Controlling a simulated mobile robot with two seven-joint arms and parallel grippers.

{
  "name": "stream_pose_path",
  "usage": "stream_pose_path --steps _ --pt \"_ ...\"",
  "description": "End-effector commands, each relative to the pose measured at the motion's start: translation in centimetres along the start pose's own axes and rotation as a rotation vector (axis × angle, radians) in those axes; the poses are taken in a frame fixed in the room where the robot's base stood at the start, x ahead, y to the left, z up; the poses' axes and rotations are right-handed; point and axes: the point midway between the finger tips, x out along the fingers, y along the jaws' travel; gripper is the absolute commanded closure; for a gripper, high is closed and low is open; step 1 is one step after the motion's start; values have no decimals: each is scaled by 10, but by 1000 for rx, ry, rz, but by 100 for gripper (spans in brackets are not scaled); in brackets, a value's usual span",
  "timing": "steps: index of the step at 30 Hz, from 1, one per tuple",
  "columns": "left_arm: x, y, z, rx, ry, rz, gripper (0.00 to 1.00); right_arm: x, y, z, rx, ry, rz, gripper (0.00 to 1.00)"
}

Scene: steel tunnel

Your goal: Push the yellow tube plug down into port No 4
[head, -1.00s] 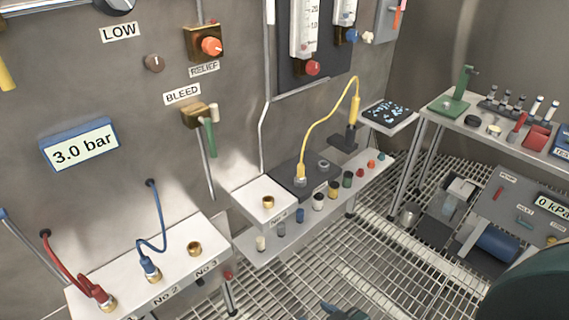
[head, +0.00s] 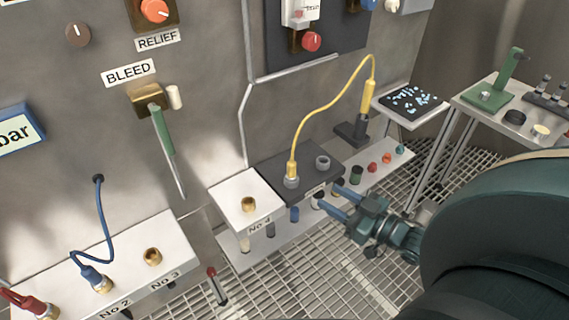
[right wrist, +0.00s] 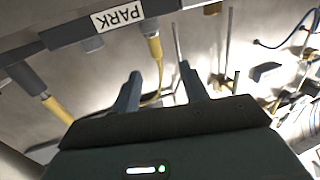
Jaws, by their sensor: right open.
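The yellow tube plug (head: 291,170) stands upright in the left grey socket of the dark park block (head: 270,170). Its yellow tube arches up to a yellow piece in a dark holder at the back. The plug also shows in the right wrist view (right wrist: 155,47), by the PARK label. Port No 4 is an empty brass fitting (head: 248,204) on a white box left of the park block. My right gripper (head: 331,196) is open and empty, in front and to the right of the block, apart from the plug. Its two fingers show in the right wrist view (right wrist: 160,72).
A low shelf (head: 240,258) with several small coloured caps runs along the front of the blocks. A green-handled bleed lever (head: 162,135) hangs on the wall at left. The white box with ports No 2 and No 3 (head: 175,235) stands at lower left. Grating floor lies in front.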

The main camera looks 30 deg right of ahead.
Motion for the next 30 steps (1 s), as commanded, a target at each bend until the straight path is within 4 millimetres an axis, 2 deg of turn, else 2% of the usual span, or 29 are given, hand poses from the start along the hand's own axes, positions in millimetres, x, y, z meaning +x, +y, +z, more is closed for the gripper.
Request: stream_pose_path --steps 7,18,26,30 --pt "0 0 1 4 3 3 64 6 9 -8 -2 36 -10 56" --pt "0 -3 1 14 7 1 64 66 9 -10 -3 36 -9 56" --pt "0 -3 1 11 7 1 64 83 8 -10 -2 33 -10 56" --pt "0 -3 0 8 8 0 64 99 9 -11 -3 36 -10 56"
